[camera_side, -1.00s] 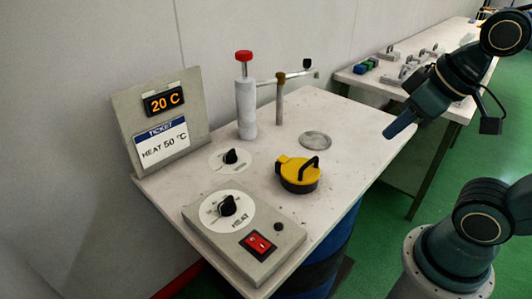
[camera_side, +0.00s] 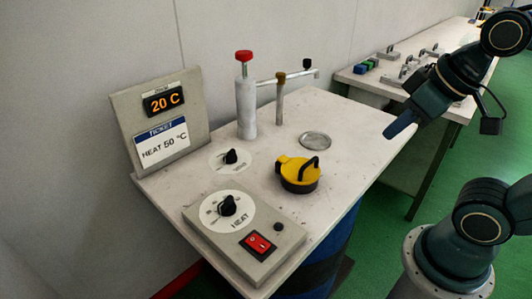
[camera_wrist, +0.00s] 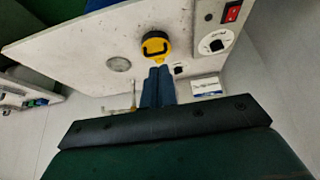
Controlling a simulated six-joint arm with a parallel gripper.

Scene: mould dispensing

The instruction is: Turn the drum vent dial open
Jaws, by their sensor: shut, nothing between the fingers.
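The small black dial (camera_side: 231,156) on a round white plate sits on the table behind the yellow cap; it appears to be the vent dial, but its label is too small to read. It also shows in the wrist view (camera_wrist: 179,70), just right of my fingertips. My gripper (camera_side: 388,134) is shut and empty.
A yellow cap with black handle (camera_side: 298,173) stands near the table's right edge. A larger HEAT dial (camera_side: 228,206) and red switch (camera_side: 259,243) are on the front box. A red-topped post (camera_side: 245,105), a swing-arm tap (camera_side: 281,95) and a display panel (camera_side: 160,120) reading 20 C stand behind.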

